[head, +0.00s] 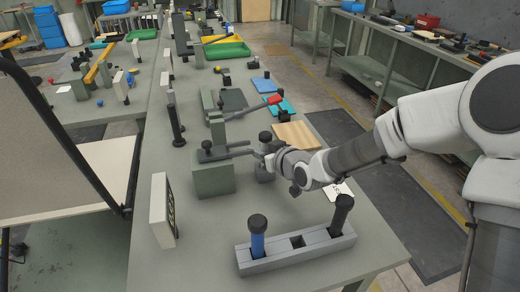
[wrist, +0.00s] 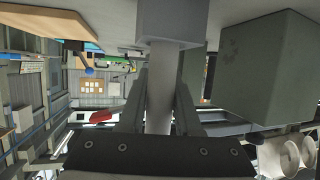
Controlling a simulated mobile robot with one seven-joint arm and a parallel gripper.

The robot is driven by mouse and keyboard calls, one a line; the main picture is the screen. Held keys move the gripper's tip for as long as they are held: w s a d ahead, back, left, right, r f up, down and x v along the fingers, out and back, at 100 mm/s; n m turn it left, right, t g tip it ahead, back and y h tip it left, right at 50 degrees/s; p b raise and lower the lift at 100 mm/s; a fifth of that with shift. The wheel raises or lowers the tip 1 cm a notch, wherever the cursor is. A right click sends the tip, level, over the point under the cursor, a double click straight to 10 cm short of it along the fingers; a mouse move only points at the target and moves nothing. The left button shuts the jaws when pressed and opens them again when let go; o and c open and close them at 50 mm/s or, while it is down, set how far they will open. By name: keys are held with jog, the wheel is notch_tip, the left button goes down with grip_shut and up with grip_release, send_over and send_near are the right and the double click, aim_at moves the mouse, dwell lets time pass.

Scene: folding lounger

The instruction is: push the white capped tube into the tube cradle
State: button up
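The tube cradle (head: 297,252) is a long grey block at the front of the bench. A blue dark-capped tube stands in its left slot and a dark tube in its right slot; its middle slot (head: 297,241) is empty. The white tube (wrist: 160,85) stands between my fingers in the wrist view, one end meeting a small grey block (wrist: 168,25). In the head view a dark cap (head: 265,136) shows just above my gripper (head: 272,162), which hides the tube's body. My gripper appears shut on the tube, behind the cradle and apart from it.
A grey-green block (head: 213,178) with a lever clamp on top stands just left of my gripper; it looms at the right in the wrist view (wrist: 268,70). A pale upright panel (head: 163,210) stands farther left. Bare bench lies between the blocks and the cradle.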

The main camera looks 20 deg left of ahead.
jog(key=o, duration=0.4)
jog(key=p+v, duration=0.1)
jog(key=v, duration=0.6)
jog(key=shift+s+d, duration=0.15)
jog(key=shift+d, duration=0.05)
jog(key=shift+d+r, duration=0.1)
